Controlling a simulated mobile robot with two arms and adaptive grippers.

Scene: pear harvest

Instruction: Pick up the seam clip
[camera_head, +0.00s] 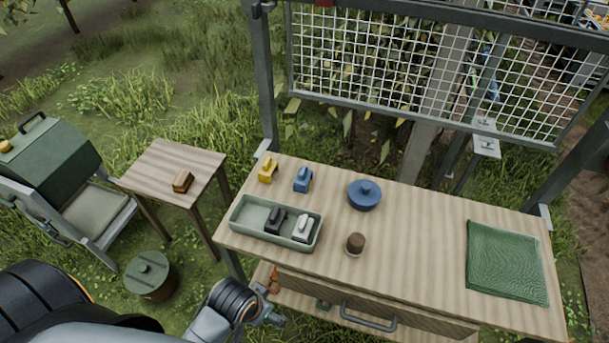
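Several clip-like pieces are in view; I cannot tell which is the seam clip. A yellow one (268,171) and a blue one (303,180) stand at the back left of the wooden workbench (410,240). A black one (275,219) and a white-grey one (303,230) sit in the green tray (250,207). A brown block (182,181) lies on the small side table. My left gripper (270,303) is low at the bench's front left edge, apart from these pieces. Its fingers are too small and unclear to judge. My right gripper is out of view.
A blue lidded pot (365,195), a small brown-topped jar (355,244) and a green cloth (505,262) are on the bench. A drawer handle (368,318) juts from its front. The side table (165,160) and a lidded bin (150,275) stand left.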

